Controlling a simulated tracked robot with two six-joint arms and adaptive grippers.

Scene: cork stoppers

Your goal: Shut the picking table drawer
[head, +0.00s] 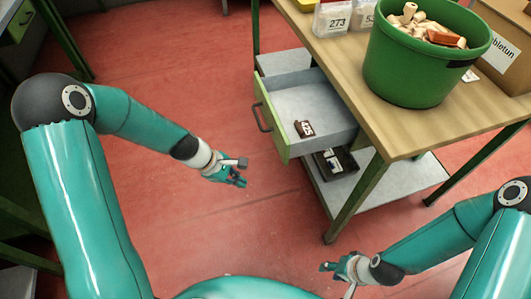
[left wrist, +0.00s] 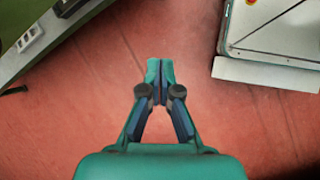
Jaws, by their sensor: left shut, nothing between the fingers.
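The picking table (head: 440,128) has a wooden top and green legs. Its drawer (head: 316,100) is grey inside with a light green front and stands pulled out to the left. A dark handle (head: 262,117) is on the front. A small dark tag marked with digits (head: 304,128) shows at the drawer's front end. My left gripper (head: 240,181) is shut and empty, below and left of the handle, apart from it. In the left wrist view its fingertips (left wrist: 160,68) meet above red floor. My right gripper (head: 326,266) is low at centre right, away from the drawer; its fingers are too small to judge.
A green bucket (head: 415,75) of corks stands on the tabletop, near numbered containers (head: 332,18) and a cardboard box (head: 505,40). A dark item (head: 334,162) lies on the lower shelf (head: 400,185). Red floor left of the drawer is clear.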

